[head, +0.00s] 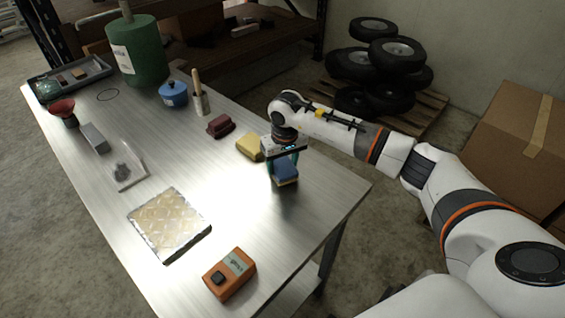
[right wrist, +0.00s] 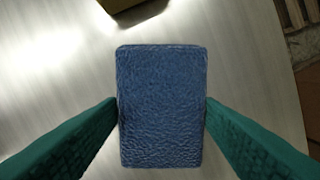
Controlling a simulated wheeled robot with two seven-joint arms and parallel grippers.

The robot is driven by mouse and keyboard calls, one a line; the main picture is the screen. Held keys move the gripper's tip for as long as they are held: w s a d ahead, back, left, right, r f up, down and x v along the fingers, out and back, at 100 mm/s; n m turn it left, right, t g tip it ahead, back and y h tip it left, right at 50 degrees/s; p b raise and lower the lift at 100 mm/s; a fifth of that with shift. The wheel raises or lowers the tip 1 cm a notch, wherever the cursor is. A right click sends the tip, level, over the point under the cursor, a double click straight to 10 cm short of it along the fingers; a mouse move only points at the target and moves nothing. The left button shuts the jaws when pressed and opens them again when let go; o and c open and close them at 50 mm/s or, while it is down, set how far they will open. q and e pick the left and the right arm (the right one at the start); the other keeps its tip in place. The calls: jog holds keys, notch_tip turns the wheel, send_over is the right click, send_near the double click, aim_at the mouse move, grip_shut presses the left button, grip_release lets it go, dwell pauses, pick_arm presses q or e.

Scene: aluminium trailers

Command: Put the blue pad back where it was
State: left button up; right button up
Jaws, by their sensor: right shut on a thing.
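The blue pad (head: 286,173) is a small textured block at the right part of the metal table (head: 240,213). In the right wrist view the pad (right wrist: 161,105) fills the middle of the picture. My right gripper (head: 284,168) points down, with its green fingers shut on the pad's two sides; in the wrist view the fingers (right wrist: 162,112) press its left and right edges. I cannot tell whether the pad touches the tabletop or hangs just above it. My left gripper is not in view.
A yellow pad (head: 249,146) lies just left of my right gripper, with a dark red pad (head: 220,126) farther back. An orange box (head: 230,275) and a patterned tile (head: 169,224) lie nearer. A blue pot (head: 173,94) and green canister (head: 138,50) stand behind. The tabletop front right is clear.

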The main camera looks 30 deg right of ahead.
jog(key=shift+f, duration=0.45)
jog(key=shift+f, duration=0.1)
jog(key=shift+f, duration=0.15)
jog(key=o, duration=0.9)
